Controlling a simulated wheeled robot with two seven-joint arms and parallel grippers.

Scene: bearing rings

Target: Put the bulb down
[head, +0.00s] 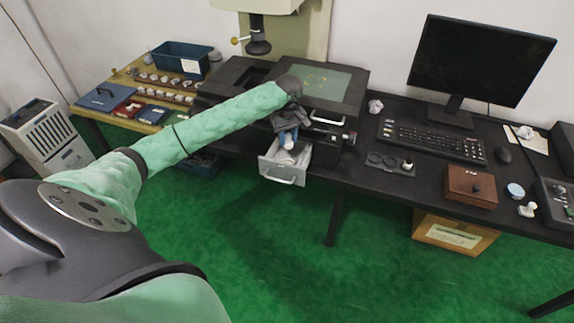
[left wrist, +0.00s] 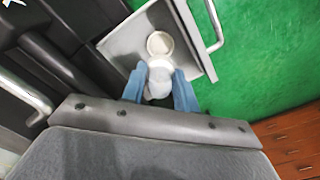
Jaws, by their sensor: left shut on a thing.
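My left gripper (head: 288,138) is over the open drawer below the machine. In the left wrist view its two blue fingers (left wrist: 160,88) are shut on the white bulb (left wrist: 160,72), one finger on each side. The bulb is only partly visible between the fingers, and it shows small and white in the head view (head: 287,144). The pale metal drawer (head: 270,170) is pulled out and also shows in the left wrist view (left wrist: 125,45). A round whitish thing (left wrist: 159,43) shows just beyond the bulb; I cannot tell whether they touch. My right gripper is out of view.
The drawer's handle (head: 278,179) sticks out in front. The dark bench (head: 350,165) holds a keyboard (head: 430,140), a monitor (head: 480,60) and a wooden box (head: 470,187). A side table with a blue bin (head: 180,58) stands left. Green floor is clear in front.

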